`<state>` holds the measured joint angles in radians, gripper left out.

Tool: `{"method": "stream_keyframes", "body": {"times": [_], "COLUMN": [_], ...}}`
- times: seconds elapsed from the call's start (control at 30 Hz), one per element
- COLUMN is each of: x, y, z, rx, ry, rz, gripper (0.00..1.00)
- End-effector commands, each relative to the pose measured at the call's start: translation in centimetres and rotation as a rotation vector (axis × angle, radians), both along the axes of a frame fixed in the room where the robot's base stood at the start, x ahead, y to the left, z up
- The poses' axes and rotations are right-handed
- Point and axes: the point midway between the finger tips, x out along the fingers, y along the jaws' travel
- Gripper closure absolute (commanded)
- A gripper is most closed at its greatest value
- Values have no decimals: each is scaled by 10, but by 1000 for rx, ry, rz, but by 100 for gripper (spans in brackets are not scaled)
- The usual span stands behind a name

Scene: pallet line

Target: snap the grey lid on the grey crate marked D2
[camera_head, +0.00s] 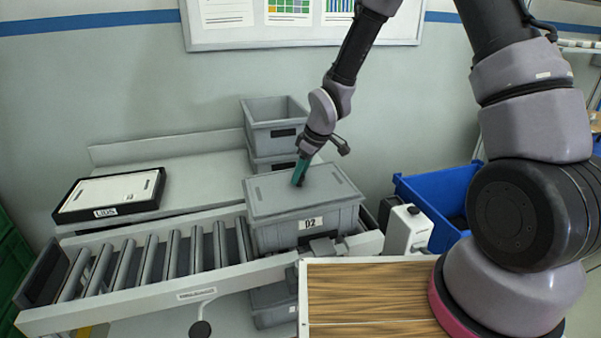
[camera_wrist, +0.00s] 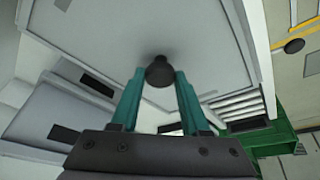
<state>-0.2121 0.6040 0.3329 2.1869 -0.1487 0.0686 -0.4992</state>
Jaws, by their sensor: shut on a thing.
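The grey crate marked D2 (camera_head: 291,234) stands on the roller conveyor at its right end. The grey lid (camera_head: 328,186) lies over the crate's top; I cannot tell whether its edges are snapped down. My gripper (camera_head: 299,179) is above the lid, pointing down. In the wrist view, the teal fingers of my gripper (camera_wrist: 160,82) are shut on a dark round knob (camera_wrist: 159,70) in front of the lid's pale surface (camera_wrist: 130,32). The crate's far side is hidden under the lid.
A black-rimmed tray marked LIDS (camera_head: 107,212) lies left, behind the rollers (camera_head: 150,262). Open grey crates (camera_head: 273,126) are stacked behind. A white device (camera_head: 408,229) and a blue bin (camera_head: 437,190) stand right of the crate. A wooden surface (camera_head: 370,298) is in front.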

Motion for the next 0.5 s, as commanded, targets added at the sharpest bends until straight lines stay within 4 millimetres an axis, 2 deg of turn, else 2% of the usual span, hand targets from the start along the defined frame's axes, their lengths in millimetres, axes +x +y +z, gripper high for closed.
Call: {"method": "stream_keyframes", "body": {"times": [0.17, 0.2, 0.27, 0.3, 0.5], "x": [0, 0, 0, 0, 0], "y": [0, 0, 0, 0, 0], "z": [0, 0, 0, 0, 0], "rx": [0, 0, 0, 0, 0], "ry": [0, 0, 0, 0, 0], "rz": [0, 0, 0, 0, 0], "gripper": [100, 51, 28, 19, 19]}}
